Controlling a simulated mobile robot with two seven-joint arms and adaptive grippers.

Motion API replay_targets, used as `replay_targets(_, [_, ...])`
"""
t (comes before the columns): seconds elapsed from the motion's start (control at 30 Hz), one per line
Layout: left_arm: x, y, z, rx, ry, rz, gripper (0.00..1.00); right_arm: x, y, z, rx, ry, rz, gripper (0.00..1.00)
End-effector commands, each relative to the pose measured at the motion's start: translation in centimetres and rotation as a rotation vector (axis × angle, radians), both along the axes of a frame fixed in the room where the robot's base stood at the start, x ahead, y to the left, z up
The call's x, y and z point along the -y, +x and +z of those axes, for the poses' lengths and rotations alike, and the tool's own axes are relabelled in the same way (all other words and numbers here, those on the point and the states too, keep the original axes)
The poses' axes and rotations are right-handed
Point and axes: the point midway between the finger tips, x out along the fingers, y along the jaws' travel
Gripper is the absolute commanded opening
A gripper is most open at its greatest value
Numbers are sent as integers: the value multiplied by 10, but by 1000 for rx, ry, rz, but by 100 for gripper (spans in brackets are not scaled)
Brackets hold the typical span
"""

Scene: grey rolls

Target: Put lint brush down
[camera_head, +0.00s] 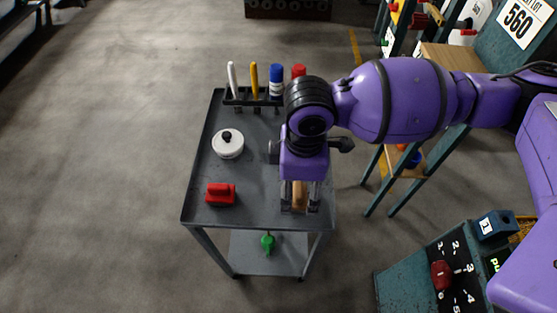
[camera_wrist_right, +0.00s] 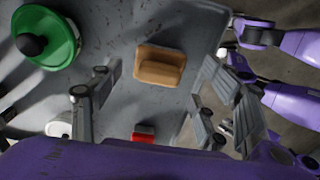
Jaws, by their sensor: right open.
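A tan block with a raised grip, which looks like the lint brush (camera_head: 299,194), is on the grey cart top (camera_head: 212,173) near its front right. It shows whole in the right wrist view (camera_wrist_right: 160,65), lying on the grey surface. My right gripper (camera_head: 300,207) points down over it with its fingers apart. In the wrist view the fingers (camera_wrist_right: 150,92) stand to either side, with clear gaps between them and the brush. In the head view the fingers and wrist partly hide the brush. My left gripper is not in view.
A red block (camera_head: 220,194), a white lidded pot (camera_head: 228,145) and a rack with upright tools (camera_head: 252,97) are on the cart. A green lidded pot (camera_wrist_right: 45,35) shows in the wrist view. A dark numbered board (camera_head: 455,270) stands at lower right.

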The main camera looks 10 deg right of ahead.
Motion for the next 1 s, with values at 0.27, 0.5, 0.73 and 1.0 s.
replay_targets(0.27, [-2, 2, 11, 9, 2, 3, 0, 0, 1, 61, 6, 2, -1, 69])
replay_targets(0.5, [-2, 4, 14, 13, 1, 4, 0, 0, 0, 83, 0, 1, -1, 69])
replay_targets(0.73, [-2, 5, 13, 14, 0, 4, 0, 0, 0, 84, -1, 0, -1, 69])
replay_targets(1.0, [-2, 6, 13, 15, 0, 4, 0, 0, 0, 84, 0, 1, -1, 69])
